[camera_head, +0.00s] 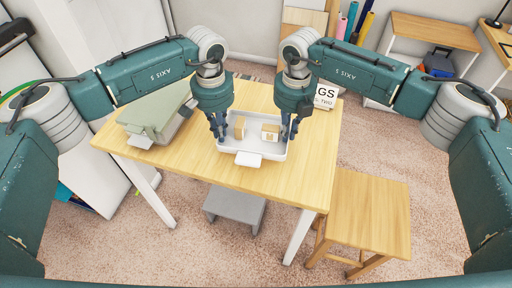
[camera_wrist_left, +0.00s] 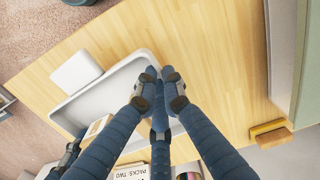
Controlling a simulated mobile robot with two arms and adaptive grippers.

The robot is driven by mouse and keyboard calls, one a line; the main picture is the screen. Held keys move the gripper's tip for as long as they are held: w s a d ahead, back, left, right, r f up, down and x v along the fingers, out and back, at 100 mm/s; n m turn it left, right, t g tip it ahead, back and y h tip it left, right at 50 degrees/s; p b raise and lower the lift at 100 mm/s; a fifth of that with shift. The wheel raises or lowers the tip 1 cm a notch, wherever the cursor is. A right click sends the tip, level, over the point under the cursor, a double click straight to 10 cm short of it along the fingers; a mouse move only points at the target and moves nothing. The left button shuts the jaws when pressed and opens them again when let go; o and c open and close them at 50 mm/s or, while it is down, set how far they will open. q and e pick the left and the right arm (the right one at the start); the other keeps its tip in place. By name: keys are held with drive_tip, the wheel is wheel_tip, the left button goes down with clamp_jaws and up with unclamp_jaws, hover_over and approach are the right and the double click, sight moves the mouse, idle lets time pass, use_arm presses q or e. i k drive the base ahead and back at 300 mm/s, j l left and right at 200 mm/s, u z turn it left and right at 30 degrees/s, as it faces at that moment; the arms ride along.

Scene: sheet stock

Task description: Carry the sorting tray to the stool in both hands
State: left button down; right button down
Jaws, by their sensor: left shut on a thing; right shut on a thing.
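The white sorting tray (camera_head: 226,147) is at the table's front middle, level, with small light-wood blocks (camera_head: 270,132) inside and a white tab at its front. I cannot tell whether it rests on the table or is just above it. My left gripper (camera_head: 219,134) is shut on the tray's left rim; the left wrist view shows the fingers (camera_wrist_left: 160,84) together at the tray edge (camera_wrist_left: 100,82). My right gripper (camera_head: 289,132) is shut on the right rim, its fingertips partly hidden. A wooden stool (camera_head: 370,213) stands on the floor right of the table, its top bare.
The wooden table (camera_head: 190,164) also holds a grey-green lidded case (camera_head: 155,112) at left and a white sign (camera_head: 325,95) at back right. A grey step (camera_head: 235,207) stands under the front edge. Carpet is clear around the stool; a desk (camera_head: 432,30) is behind.

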sight(370, 209)
drive_tip(key=l+z, duration=0.45)
drive_tip(key=z, duration=0.25)
drive_tip(key=i+l+z, duration=0.1)
drive_tip(key=z, duration=0.25)
drive_tip(key=l, duration=0.1)
